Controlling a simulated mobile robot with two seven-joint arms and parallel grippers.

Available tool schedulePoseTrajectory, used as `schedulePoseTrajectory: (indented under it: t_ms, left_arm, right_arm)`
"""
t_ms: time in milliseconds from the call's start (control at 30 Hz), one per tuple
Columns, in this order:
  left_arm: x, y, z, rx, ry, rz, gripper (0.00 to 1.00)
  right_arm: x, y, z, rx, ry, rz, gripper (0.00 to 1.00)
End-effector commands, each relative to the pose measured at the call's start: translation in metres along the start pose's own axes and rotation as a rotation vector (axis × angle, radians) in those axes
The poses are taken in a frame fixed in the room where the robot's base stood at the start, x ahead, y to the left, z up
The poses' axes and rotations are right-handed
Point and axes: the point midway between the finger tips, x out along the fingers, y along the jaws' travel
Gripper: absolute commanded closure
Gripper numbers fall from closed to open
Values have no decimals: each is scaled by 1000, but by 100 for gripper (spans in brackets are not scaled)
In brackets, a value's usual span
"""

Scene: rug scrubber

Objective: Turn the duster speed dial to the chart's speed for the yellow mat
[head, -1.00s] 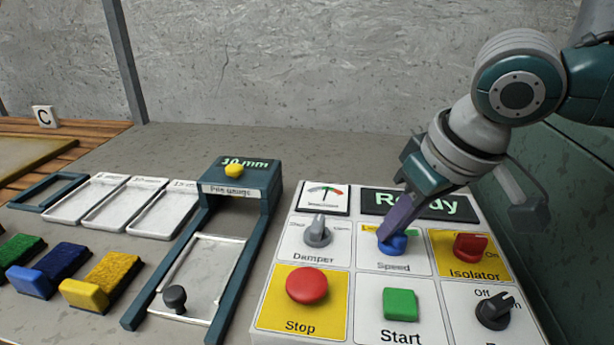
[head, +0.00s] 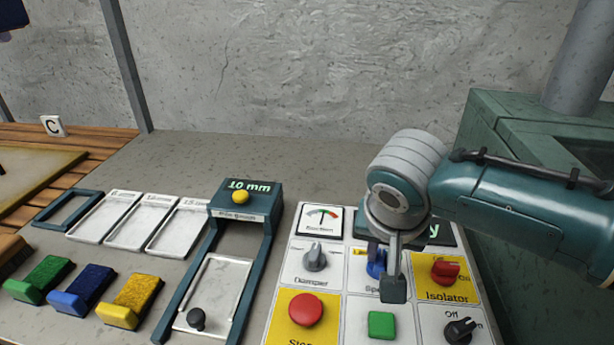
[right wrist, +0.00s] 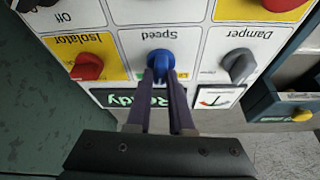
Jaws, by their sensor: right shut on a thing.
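In the right wrist view my right gripper (right wrist: 163,72) is shut on the blue speed dial (right wrist: 160,60), with a finger on each side. The dial's scale is too small or hidden to read. The panel display (right wrist: 130,100) is partly covered and ends in "dy". I cannot make out a speed chart or a yellow mat for certain. My left gripper is not in view.
The damper dial (head: 315,257), red isolator (head: 445,270), red stop button (head: 306,309) and green start button (head: 381,324) surround the dial. The pile gauge (head: 247,195) reads 10 mm. Green, blue and yellow brushes (head: 130,301) lie left. A green cabinet (head: 500,125) stands right.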

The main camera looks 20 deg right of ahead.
Motion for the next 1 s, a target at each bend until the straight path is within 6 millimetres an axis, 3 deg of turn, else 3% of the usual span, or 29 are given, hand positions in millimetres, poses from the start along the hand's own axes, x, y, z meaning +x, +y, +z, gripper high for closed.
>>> schedulePoseTrajectory:
  t_ms: [500,1000]
  left_arm:
    - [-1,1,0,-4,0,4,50]
    - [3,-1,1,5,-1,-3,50]
  right_arm:
    - [1,-2,0,390,-2,160,100]
    - [1,-1,-1,522,1,217,100]
